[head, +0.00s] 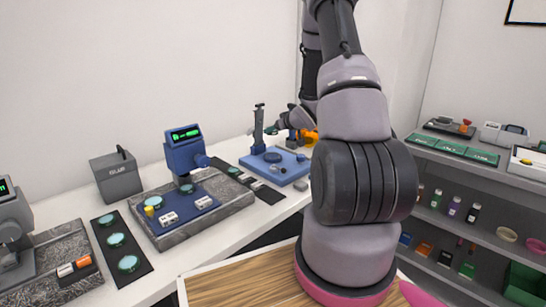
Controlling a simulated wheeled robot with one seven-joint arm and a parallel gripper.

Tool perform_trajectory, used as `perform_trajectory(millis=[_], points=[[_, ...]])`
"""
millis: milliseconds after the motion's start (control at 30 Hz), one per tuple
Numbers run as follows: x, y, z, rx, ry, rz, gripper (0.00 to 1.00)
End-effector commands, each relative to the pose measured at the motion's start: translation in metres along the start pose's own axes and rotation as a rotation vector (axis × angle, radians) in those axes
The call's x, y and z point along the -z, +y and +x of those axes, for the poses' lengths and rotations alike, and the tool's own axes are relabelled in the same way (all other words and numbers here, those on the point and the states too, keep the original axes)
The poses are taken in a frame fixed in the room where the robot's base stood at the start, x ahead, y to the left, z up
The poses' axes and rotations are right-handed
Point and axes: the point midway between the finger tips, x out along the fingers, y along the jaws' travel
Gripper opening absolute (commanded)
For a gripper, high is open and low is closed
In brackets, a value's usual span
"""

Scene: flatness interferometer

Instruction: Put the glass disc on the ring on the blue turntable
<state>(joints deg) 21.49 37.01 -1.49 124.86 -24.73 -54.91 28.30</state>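A blue platform (283,178) stands on the bench right of centre; a dark round piece (273,157) and an upright post (258,125) are on it. I take it for the blue turntable; the ring cannot be made out clearly. My gripper (277,131) is small and far off, above the platform's back right side, partly hidden by my arm. A small greenish shape (269,130) shows at its tip; I cannot tell whether it is a held glass disc. Several teal glass discs (128,263) lie on a black mat (138,276) at left; another (233,171) is on a dark strip.
A blue gauge (184,150) with a green display stands on a grey stone slab (230,199) beside the platform. A grey shelf unit (450,163) is at right. My arm blocks the middle of the view.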

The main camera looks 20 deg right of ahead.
Motion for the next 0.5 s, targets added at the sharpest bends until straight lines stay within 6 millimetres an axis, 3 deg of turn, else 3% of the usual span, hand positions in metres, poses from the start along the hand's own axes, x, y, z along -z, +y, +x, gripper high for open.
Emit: perform_trajectory(millis=[200, 500], points=[[-0.035, 0.001, 0.019, 0.004, -0.005, 0.001, 0.04], [-0.06, 0.001, 0.032, 0.002, -0.003, 0.0, 0.04]])
